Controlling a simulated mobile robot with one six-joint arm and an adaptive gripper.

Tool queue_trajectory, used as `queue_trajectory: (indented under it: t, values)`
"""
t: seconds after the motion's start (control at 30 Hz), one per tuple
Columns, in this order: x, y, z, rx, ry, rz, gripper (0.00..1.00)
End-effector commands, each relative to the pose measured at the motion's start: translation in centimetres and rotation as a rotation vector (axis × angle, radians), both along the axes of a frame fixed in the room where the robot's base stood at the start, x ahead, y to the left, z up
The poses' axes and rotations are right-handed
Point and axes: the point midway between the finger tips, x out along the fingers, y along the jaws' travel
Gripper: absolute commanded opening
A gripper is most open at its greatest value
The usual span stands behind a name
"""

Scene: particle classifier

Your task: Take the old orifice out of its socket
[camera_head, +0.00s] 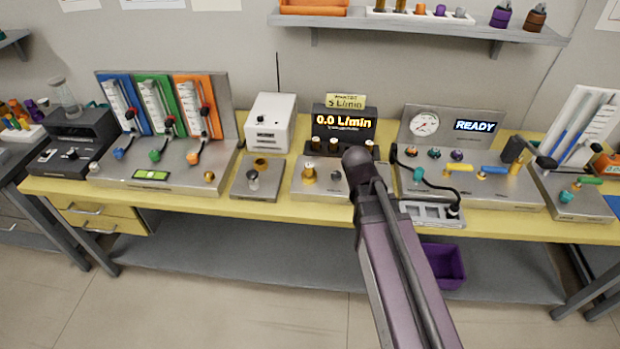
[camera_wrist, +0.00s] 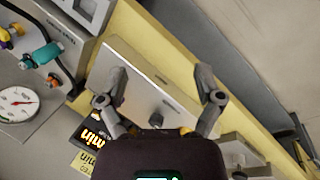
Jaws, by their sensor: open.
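In the head view, a brass fitting (camera_head: 309,174) stands upright in the small metal station (camera_head: 325,190) in front of the flow display; it may be the old orifice. In the wrist view, the station's metal plate (camera_wrist: 137,75) lies beneath my gripper (camera_wrist: 161,78). The two fingers are wide apart with nothing between them. A bit of gold (camera_wrist: 185,130) shows by the right finger's base, mostly hidden by the gripper body. In the head view, my arm covers the right part of the station and hides the gripper. I cannot tell the finger height.
The flow display (camera_head: 344,124) reads 0.0 L/min, with several brass-and-dark pieces before it. A gauge panel (camera_head: 424,126) reading READY and a grey compartment tray (camera_head: 430,213) stand right. A purple bin (camera_head: 444,265) sits below. A small block (camera_head: 258,180) stands left.

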Motion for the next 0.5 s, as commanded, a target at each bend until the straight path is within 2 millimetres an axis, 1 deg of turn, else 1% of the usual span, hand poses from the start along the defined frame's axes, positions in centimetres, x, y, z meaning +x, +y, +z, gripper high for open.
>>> queue_trajectory:
  t: [0.03, 0.1, 0.27, 0.47, 0.5]
  values:
    - [1.2, 1.3, -1.0, -0.052, 0.001, 0.096, 0.85]
    - [2.4, 2.7, -1.3, -0.130, 0.008, 0.228, 0.85]
    - [4.9, 6.3, -1.8, -0.319, 0.033, 0.521, 0.85]
    - [7.5, 12.0, -1.8, -0.576, 0.087, 0.867, 0.85]
    - [7.9, 13.2, -1.8, -0.631, 0.100, 0.933, 0.85]
